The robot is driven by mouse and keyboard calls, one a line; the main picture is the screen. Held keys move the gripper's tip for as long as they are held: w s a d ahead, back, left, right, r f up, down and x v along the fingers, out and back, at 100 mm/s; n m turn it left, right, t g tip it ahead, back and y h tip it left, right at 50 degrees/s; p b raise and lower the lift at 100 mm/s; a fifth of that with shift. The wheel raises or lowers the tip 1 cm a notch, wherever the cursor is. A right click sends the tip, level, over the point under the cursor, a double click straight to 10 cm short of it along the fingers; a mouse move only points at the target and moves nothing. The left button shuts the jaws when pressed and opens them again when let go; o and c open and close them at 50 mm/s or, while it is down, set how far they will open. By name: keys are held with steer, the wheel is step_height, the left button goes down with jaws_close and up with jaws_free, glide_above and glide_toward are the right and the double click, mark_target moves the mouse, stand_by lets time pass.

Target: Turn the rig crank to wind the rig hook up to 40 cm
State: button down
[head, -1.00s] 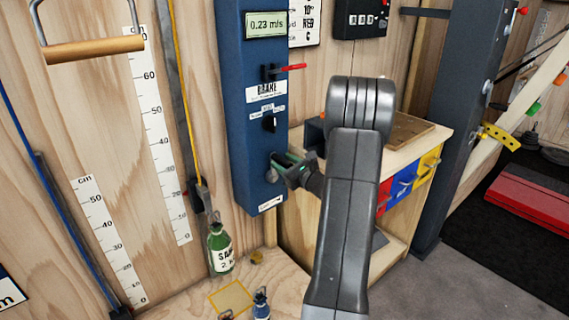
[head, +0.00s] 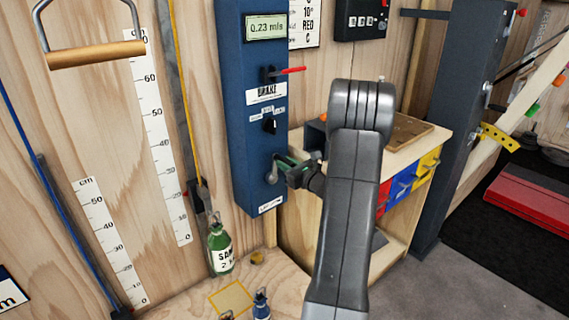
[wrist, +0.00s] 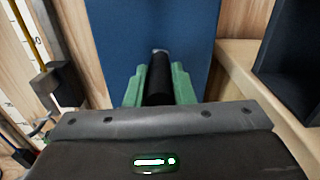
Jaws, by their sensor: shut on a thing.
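The rig crank (head: 271,176) is a small grey arm low on the front of the blue rig column. My gripper (head: 285,163) reaches it from the right. In the wrist view, its green fingers (wrist: 159,84) are shut around the black crank handle (wrist: 160,79). The rig hook (head: 203,195) is a dark block on the yellow strap. A green sand bag (head: 220,249) hangs under it. A red pointer beside the block stands near the 20 mark of the tall white scale (head: 160,140). The hook's tip is too small to make out.
The blue column (head: 250,100) carries a display reading 0.23 m/s, a red brake lever (head: 290,70) and a black switch (head: 269,125). A wooden shelf with coloured bins (head: 403,185) stands close on the right. A yellow square (head: 231,298) is marked on the platform below.

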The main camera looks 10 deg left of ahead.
steer(key=shift+w+d+f+m+p, duration=0.35)
steer(key=shift+w+d+f+m, duration=0.25)
steer(key=shift+m, duration=0.45)
steer(key=shift+w+d+f+m+p, duration=0.25)
steer(key=shift+w+d+m+p, duration=0.25)
steer(key=shift+w+m, duration=0.45)
steer(key=shift+w+d+f+m+p, duration=0.25)
steer(key=shift+w+d+f+m, duration=0.3)
steer(key=shift+m, duration=0.65)
steer(key=shift+d, duration=0.1)
steer(key=c, duration=1.3)
jaws_free()
steer(key=shift+w, duration=0.1)
steer(key=shift+o, duration=0.2)
steer(key=v, duration=1.4)
steer(key=shift+b, duration=0.4)
